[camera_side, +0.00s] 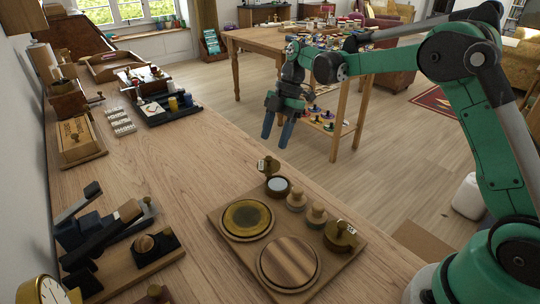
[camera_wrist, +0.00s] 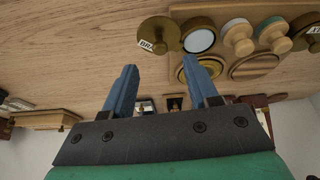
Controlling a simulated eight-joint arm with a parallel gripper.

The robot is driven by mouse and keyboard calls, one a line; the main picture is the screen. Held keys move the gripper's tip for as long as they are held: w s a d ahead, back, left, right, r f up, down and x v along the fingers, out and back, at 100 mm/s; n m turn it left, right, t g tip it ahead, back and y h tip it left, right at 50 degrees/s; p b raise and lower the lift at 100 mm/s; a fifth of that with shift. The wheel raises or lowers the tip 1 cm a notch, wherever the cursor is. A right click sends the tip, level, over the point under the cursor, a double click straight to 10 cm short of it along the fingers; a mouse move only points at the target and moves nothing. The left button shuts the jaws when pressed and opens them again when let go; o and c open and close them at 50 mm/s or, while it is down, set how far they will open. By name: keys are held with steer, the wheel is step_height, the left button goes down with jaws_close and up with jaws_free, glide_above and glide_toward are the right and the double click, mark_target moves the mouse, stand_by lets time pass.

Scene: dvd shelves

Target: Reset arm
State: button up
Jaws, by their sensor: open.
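My green arm reaches in from the right in the side view. My gripper (camera_side: 279,130) points down, with two blue fingers apart and nothing between them. It hangs above and beyond the right edge of the wooden counter (camera_side: 190,180). In the wrist view my gripper (camera_wrist: 158,75) also shows its blue fingers spread and empty. The left finger is seen against bare wood, and the right fingertip is seen near a wooden board's round pieces.
A wooden board (camera_side: 222,232) on the counter holds a yellow-topped disc (camera_side: 247,218), a striped wooden disc (camera_side: 289,262), knobs and brass pieces. A black-and-wood device (camera_side: 110,235) stands at left. Boxes line the back. A wooden table (camera_side: 260,40) stands behind my gripper.

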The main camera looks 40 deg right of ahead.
steer(key=shift+v, duration=0.85)
steer(key=shift+s+a+r+m, duration=0.1)
steer(key=shift+s+r+m, duration=0.1)
steer(key=shift+r+m, duration=0.1)
steer(key=s+a+r+m+t+h, duration=0.1)
steer(key=s+m+t+h, duration=0.1)
steer(key=s+m, duration=0.6)
steer(key=s+a+r+m+t+h, duration=0.1)
steer(key=s+m+t, duration=0.4)
steer(key=m, duration=0.5)
steer(key=s+h, duration=0.1)
steer(key=s, duration=0.1)
steer(key=shift+s+r+m+t, duration=0.3)
steer(key=shift+s, duration=0.1)
